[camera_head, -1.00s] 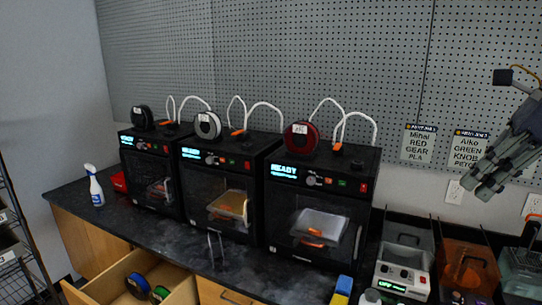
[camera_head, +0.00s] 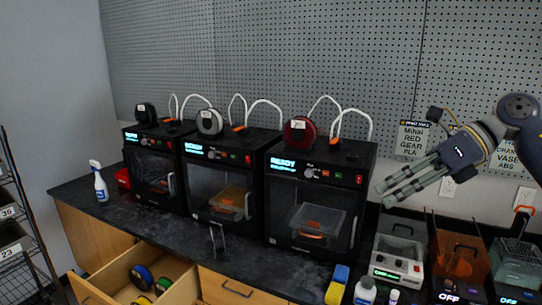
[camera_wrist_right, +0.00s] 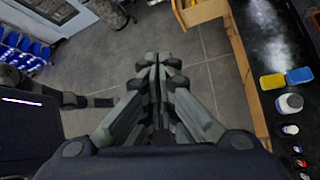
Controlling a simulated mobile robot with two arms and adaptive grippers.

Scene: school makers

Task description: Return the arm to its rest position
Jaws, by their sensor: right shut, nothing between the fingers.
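My right gripper (camera_head: 384,194) is in the head view at the right, raised in front of the pegboard and to the right of the rightmost printer. It points left and slightly down, with its fingers close together and nothing between them. In the right wrist view its fingers (camera_wrist_right: 158,62) are together over grey floor tiles, beside the counter. My left gripper does not show in either view.
Three black printers (camera_head: 316,200) stand on the dark counter (camera_head: 130,216). An open drawer (camera_head: 178,268) with spools juts out below. A sponge (camera_head: 338,284), a bottle (camera_head: 364,291) and a grey machine (camera_head: 398,262) stand at the right. The floor (camera_wrist_right: 200,90) is clear.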

